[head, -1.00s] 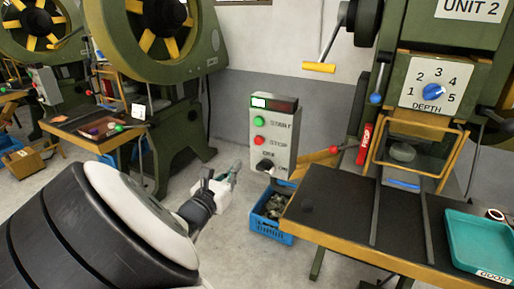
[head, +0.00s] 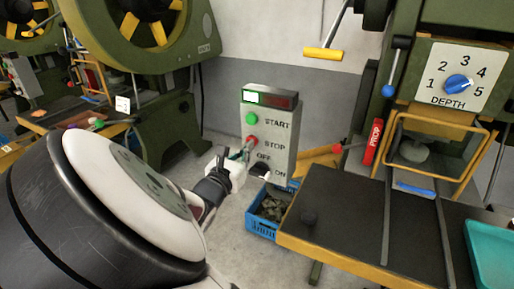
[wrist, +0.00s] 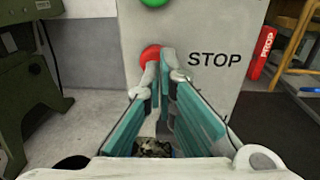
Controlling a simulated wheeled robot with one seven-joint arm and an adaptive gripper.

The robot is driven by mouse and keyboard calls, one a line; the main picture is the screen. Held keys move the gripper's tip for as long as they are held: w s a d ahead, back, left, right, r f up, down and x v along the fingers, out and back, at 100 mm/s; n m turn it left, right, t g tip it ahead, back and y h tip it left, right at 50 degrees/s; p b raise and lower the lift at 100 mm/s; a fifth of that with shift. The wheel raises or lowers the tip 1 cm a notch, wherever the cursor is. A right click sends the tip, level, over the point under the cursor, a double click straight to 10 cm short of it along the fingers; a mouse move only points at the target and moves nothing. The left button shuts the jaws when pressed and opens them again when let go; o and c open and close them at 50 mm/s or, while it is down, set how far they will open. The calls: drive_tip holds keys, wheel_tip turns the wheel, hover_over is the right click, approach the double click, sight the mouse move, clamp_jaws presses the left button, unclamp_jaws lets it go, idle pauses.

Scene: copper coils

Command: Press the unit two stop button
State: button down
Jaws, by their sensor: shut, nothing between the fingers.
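The grey control box (head: 284,137) carries a green START button (head: 251,118), a red STOP button (head: 251,141) and a black OFF/ON knob (head: 260,170). Its left lamp (head: 251,97) glows whitish green; the right lamp is dark red. My gripper (head: 245,153) is at the box's front, by STOP. In the wrist view my gripper (wrist: 161,68) is shut and empty, its tips over the lower right part of the STOP button (wrist: 150,54). The tips look very close to the button; I cannot tell whether they touch it or whether it is pushed in.
A blue crate (head: 262,224) stands on the floor below the box. A black-topped press table (head: 330,235) with a wooden edge is at right, with a red PROP bar (head: 373,141) and a DEPTH dial (head: 458,83). Another green press (head: 165,125) stands at left.

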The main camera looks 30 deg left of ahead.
drive_tip(key=shift+w, duration=0.3)
drive_tip(key=shift+w, duration=0.1)
drive_tip(key=shift+w+d+r, duration=0.1)
drive_tip(key=shift+w, duration=0.6)
drive_tip(key=shift+w+r, duration=0.1)
drive_tip(key=shift+w, duration=0.2)
drive_tip(key=shift+s, duration=0.4)
drive_tip(key=s+p, duration=0.2)
drive_tip(key=s, duration=1.2)
